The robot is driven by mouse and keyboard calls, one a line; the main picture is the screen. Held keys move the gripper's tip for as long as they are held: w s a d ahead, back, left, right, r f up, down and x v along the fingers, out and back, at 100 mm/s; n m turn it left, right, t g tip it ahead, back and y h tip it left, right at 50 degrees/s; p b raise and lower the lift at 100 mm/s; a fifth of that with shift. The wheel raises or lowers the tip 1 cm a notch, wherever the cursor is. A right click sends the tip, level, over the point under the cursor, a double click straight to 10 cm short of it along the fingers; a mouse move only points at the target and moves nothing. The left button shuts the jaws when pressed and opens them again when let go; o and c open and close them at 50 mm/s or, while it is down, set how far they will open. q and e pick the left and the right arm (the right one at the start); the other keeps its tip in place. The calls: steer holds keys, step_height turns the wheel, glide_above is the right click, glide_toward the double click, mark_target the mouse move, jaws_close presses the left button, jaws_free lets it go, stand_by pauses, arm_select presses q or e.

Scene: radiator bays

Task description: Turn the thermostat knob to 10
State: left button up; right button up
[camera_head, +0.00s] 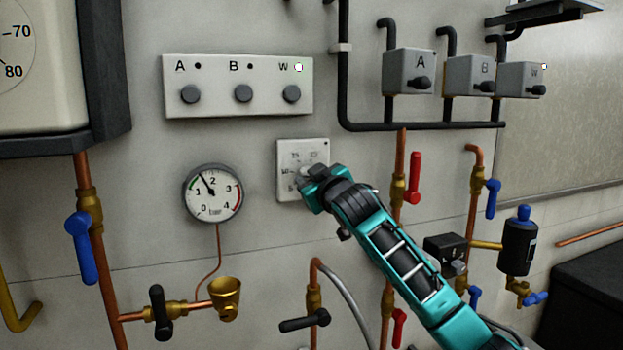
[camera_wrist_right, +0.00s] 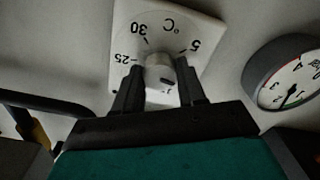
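The thermostat is a white square plate (camera_head: 289,156) on the wall, with a numbered dial partly covered by my right gripper. In the right wrist view its plate (camera_wrist_right: 190,22) appears upside down, with 5, 25, 30 and °C readable. Its round grey knob (camera_wrist_right: 160,70) sits between the two dark fingers of my right gripper (camera_wrist_right: 158,88). The fingers flank the knob closely on both sides; firm contact is hard to make out. The knob's dark mark points toward the lower right there; the number beside it is hidden. In the head view my right gripper (camera_head: 308,176) is at the plate. My left gripper is not in view.
A pressure gauge (camera_head: 212,193) is left of the thermostat. A panel (camera_head: 215,108) with knobs A, B and W is above left, W's lamp lit. Pipes with a red valve handle (camera_head: 414,178) and a blue one (camera_head: 493,198) stand right, near my arm.

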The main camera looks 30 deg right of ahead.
steer(key=o, duration=0.4)
steer(key=shift+o, duration=0.2)
steer(key=b+v, duration=0.1)
steer(key=v, duration=1.2)
steer(key=shift+b, duration=0.4)
steer(key=shift+w+f, duration=0.1)
steer(key=shift+f, duration=0.05)
steer(key=s+a+f+g+y, duration=0.1)
steer(key=a+f, duration=0.2)
steer(key=f, duration=0.6)
steer(key=s+a+f+g+y, duration=0.1)
steer(key=a+f+y, duration=0.15)
steer(key=f, duration=0.65)
steer(key=s+a+f+g, duration=0.1)
steer(key=a+f+g, duration=0.15)
steer(key=f, duration=0.65)
steer(key=s+a+f+g+y, duration=0.1)
steer(key=s+a+f, duration=0.4)
steer(key=s+f, duration=0.3)
steer(key=s+a+f+g+y, duration=0.1)
steer(key=s+a+f, duration=0.5)
steer(key=s+f, duration=0.3)
step_height(320, 180, down, 3)
steer(key=shift+s+a+r, duration=0.15)
steer(key=shift+s+a, duration=0.1)
steer(key=shift+s, duration=0.05)
